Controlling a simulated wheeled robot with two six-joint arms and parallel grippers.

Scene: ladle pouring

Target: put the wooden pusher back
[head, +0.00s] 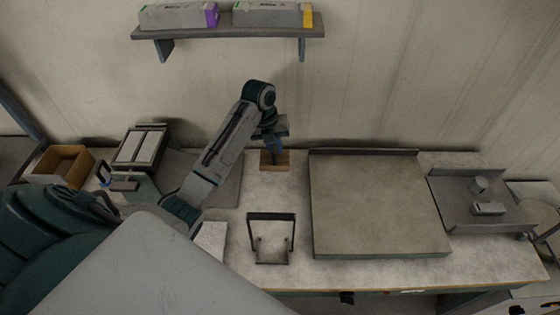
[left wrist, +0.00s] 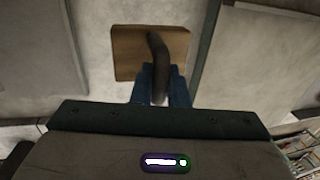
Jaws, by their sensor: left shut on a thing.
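The wooden pusher (head: 283,157) is a small brown block at the back of the table, below my left gripper (head: 269,140). In the left wrist view the pusher (left wrist: 126,50) shows as a square wooden plate with a dark curved handle (left wrist: 157,48). The blue fingers of my left gripper (left wrist: 160,88) are shut on the handle. The plate appears on or just above the tabletop; I cannot tell whether it touches. My right gripper is not in view.
A large flat board (head: 375,205) lies right of the pusher. A dark metal frame stand (head: 271,217) is in front. A wooden box (head: 60,166) and a two-lidded container (head: 140,146) stand at left. A grey tray (head: 460,205) with small items is at right. A shelf (head: 230,30) hangs above.

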